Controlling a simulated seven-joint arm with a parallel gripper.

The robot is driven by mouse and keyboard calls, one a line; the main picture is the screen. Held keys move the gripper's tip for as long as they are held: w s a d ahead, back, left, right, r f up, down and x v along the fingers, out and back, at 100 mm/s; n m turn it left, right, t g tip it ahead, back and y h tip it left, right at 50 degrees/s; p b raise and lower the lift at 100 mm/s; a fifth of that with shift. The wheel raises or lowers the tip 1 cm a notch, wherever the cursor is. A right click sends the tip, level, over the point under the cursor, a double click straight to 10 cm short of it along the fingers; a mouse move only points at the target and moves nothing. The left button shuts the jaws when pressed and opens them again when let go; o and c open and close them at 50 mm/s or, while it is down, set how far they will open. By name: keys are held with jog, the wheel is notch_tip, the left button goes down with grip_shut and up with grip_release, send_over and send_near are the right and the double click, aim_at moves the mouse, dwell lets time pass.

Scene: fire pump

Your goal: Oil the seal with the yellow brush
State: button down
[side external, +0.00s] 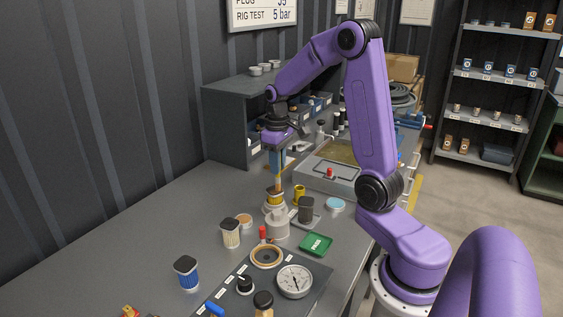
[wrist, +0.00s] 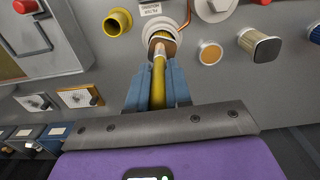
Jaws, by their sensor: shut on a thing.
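My gripper (side external: 276,165) points straight down above the bench, with its blue fingers shut on the yellow brush. In the wrist view, the yellow handle (wrist: 158,88) runs between my fingers (wrist: 157,72). The brush's pale ferrule and brown end (wrist: 161,42) lie over the mouth of the white filter housing (wrist: 151,58). In the side view, the housing (side external: 277,226) stands under the brush, with a yellowish part at its top. I cannot tell whether the bristles touch it. The brush end hides much of the opening, and I cannot make out the seal with certainty.
A white pleated filter (side external: 231,233) and an orange-topped dish (side external: 244,220) stand left of the housing. A yellow cup (side external: 299,192), a dark canister (side external: 306,209) and a green tray (side external: 316,244) are to its right. A gauge panel (side external: 325,296) lies in front.

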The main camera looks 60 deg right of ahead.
jog(key=shift+a, duration=0.65)
jog(key=shift+w+d, duration=0.85)
jog(key=shift+w, duration=1.15)
jog(key=shift+s+a, duration=1.1)
jog(key=shift+s, duration=1.65)
notch_tip(320, 180, up, 8)
jog(key=shift+s+a, duration=0.1)
jog(key=shift+a, duration=0.1)
